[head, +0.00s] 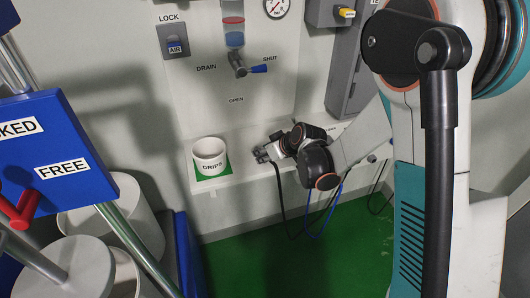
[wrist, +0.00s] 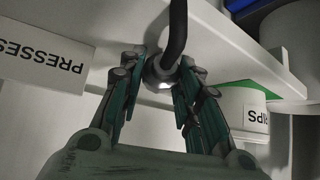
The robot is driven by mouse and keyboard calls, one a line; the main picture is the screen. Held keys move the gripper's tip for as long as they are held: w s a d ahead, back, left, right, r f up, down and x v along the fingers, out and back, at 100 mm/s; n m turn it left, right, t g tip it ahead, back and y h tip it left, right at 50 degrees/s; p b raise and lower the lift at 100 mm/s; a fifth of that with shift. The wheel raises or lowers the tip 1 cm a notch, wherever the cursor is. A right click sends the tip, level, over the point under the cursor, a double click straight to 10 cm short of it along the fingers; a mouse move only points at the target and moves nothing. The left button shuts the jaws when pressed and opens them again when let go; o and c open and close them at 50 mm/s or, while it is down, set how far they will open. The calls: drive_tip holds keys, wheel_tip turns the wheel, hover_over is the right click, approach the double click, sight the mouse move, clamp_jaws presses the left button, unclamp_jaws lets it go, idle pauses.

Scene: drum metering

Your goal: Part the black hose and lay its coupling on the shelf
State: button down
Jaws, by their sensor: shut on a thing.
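My gripper (head: 266,153) is at the shelf's front edge, right of the drip pot in the head view. In the wrist view my gripper (wrist: 160,88) has its green-padded fingers closed on both sides of the grey coupling (wrist: 158,72). The black hose (wrist: 178,30) runs from this coupling; in the head view the black hose (head: 280,205) hangs down below my gripper. The white shelf (head: 243,166) lies beside and behind my gripper. My fingers hide part of the coupling, and I cannot tell whether it is joined to anything.
A white pot marked DRIPS (head: 209,157) stands on a green mat (head: 214,173) on the shelf's left part. A blue hose (head: 325,212) hangs right of the black one. A PRESSES label (wrist: 45,58) shows in the wrist view. Bare shelf lies between pot and gripper.

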drive_tip(key=shift+s+d+f, duration=0.1)
drive_tip(key=shift+s+f, duration=0.25)
drive_tip(key=shift+f, duration=0.25)
drive_tip(key=c, duration=1.2)
unclamp_jaws()
drive_tip(key=shift+o, duration=0.6)
drive_tip(key=shift+w+f, duration=0.2)
drive_tip(key=shift+f, duration=0.05)
drive_tip(key=shift+r, duration=0.1)
drive_tip(key=shift+s+d+r, duration=0.3)
drive_tip(key=shift+r, duration=0.1)
drive_tip(key=s+d+r+m+h, duration=0.1)
drive_tip(key=s+d+r+m, duration=0.1)
drive_tip(key=s+d+r, duration=0.45)
drive_tip(key=s+d+r+m+h, duration=0.1)
drive_tip(key=s+d+r, duration=0.2)
drive_tip(key=s+r, duration=0.7)
drive_tip(key=s+d+r+m+h, duration=0.1)
drive_tip(key=s+d+m, duration=0.1)
drive_tip(key=s, duration=0.4)
drive_tip(key=s+d+r+m+h, duration=0.1)
drive_tip(key=s+d+m+h, duration=0.1)
drive_tip(key=s+d, duration=0.2)
drive_tip(key=s, duration=0.3)
drive_tip(key=shift+s+d+r, duration=0.3)
drive_tip(key=shift+d+r, duration=0.05)
